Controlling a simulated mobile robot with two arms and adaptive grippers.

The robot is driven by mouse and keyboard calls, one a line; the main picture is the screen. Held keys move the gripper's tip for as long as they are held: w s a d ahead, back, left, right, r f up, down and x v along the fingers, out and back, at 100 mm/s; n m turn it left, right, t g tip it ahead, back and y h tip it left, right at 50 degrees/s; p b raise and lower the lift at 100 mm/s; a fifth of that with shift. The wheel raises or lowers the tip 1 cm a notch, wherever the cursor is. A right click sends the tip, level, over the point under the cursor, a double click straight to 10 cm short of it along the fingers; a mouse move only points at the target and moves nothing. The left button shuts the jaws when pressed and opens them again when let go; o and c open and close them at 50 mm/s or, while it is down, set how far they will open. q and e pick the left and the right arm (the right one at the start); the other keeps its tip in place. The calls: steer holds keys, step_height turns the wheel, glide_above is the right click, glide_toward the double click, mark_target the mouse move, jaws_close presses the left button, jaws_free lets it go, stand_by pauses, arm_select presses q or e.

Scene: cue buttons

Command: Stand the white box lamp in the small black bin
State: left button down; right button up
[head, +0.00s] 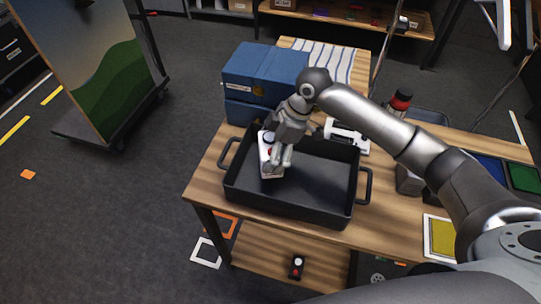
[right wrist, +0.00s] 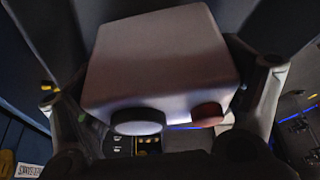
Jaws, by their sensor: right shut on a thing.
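The white box lamp (head: 266,168) is held by my right gripper (head: 278,158) over the left part of the black bin (head: 290,212). It looks roughly upright, with a red spot on its face; I cannot tell whether its base touches the bin floor. In the right wrist view the box lamp (right wrist: 160,60) sits between both fingers and shows a dark round knob with a pale face and a red one. The black bin is a wide, shallow tray with a handle at each side, and its floor is otherwise empty. My left gripper is not in view.
The bin stands on a wooden table (head: 200,183). Blue boxes (head: 262,68) stand behind it, and a white device (head: 346,134) is at its back right. A red-and-black item (head: 400,99) and a yellow panel (head: 440,238) are farther right. A lower shelf holds a small dark thing (head: 296,267).

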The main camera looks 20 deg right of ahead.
steer(key=shift+w+a+f+p, duration=0.1)
steer(key=shift+f+p, duration=0.25)
steer(key=shift+f, duration=0.05)
step_height(320, 180, down, 2)
steer(key=shift+f+p, duration=0.1)
steer(key=shift+p, duration=0.35)
steer(key=shift+f, duration=0.15)
steer(key=shift+f, duration=0.15)
steer(key=o, duration=1.2)
steer(key=shift+c, duration=0.2)
steer(key=b+v, duration=0.2)
steer(key=v, duration=1)
